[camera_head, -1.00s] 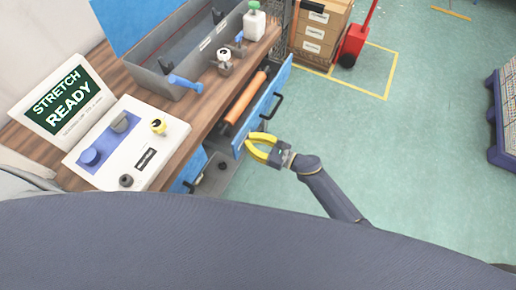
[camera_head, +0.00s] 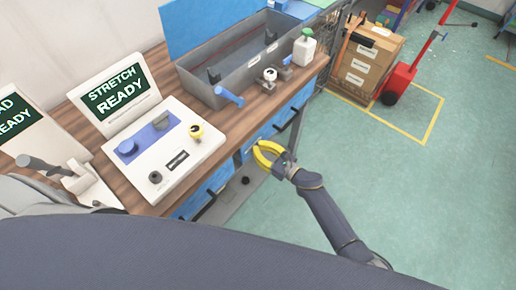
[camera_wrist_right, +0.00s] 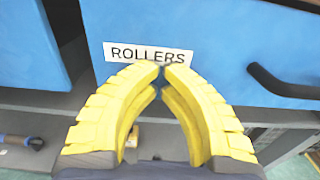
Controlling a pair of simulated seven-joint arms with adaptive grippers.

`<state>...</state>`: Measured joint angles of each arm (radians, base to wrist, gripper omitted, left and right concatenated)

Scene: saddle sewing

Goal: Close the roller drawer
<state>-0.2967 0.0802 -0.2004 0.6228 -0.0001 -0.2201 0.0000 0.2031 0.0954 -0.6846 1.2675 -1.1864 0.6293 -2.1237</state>
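The roller drawer has a blue front (camera_head: 291,117) under the wooden worktop, with a dark handle. No inside or roller shows in the head view; I cannot tell whether the front is fully flush. In the right wrist view the blue front (camera_wrist_right: 215,30) carries a white "ROLLERS" label (camera_wrist_right: 125,53) and a black bar handle (camera_wrist_right: 285,85). My right gripper (camera_head: 258,153) has yellow fingers, at the left part of this front. Its fingertips (camera_wrist_right: 161,68) come together at the label's lower edge, empty, at or very near the surface. My left gripper is not in view.
A white control box (camera_head: 165,150) and a grey tray (camera_head: 240,75) stand on the worktop (camera_head: 235,125). Another blue drawer front (camera_head: 208,190) is left of my gripper. Cardboard boxes (camera_head: 365,65) and a red hand truck (camera_head: 400,80) stand at the back. The green floor (camera_head: 400,190) at right is clear.

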